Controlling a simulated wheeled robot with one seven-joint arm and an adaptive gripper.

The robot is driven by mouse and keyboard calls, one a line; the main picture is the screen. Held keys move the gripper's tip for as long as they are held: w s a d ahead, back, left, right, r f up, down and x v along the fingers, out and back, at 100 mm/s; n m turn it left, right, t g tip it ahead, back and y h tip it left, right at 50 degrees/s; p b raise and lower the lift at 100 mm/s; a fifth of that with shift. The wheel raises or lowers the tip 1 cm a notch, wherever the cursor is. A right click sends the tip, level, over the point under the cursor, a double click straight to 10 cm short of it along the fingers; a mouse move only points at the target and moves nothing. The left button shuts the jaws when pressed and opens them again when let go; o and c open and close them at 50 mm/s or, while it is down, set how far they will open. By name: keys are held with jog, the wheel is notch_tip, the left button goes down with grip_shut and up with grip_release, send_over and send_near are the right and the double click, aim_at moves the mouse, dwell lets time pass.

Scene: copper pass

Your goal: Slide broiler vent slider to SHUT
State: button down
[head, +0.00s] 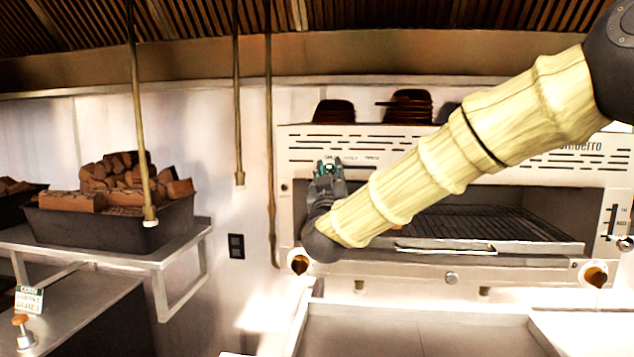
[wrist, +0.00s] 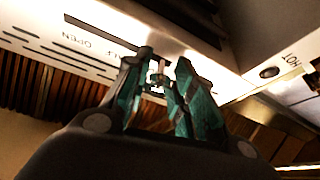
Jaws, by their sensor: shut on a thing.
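The broiler (head: 450,150) is a pale steel unit on the back wall. Its upper panel carries a row of small labels; HALF and OPEN can be read in the wrist view, where the panel (wrist: 105,25) appears upside down. My gripper (head: 328,166) is at the panel's left end, by the leftmost label, whose word I cannot read. In the wrist view my gripper (wrist: 158,76) has its green fingers closed around the small metallic vent slider (wrist: 157,79), past HALF on the side away from OPEN. The fingers partly hide the slider and its track.
My arm crosses in front of the broiler's grill rack (head: 490,226). Knobs (head: 298,264) sit along the lower front. A tray of firewood (head: 110,215) stands on a shelf at left. Hanging rods (head: 270,130) come down just left of the broiler.

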jog(key=shift+a, duration=0.1)
jog(key=c, duration=1.4)
grip_release()
jog(key=shift+c, duration=0.2)
jog(key=shift+o, duration=1)
jog(key=shift+a, duration=0.2)
jog(key=shift+s+d, duration=0.1)
jog(key=shift+d, duration=0.05)
jog(key=v, duration=1.2)
jog(key=shift+f, duration=0.1)
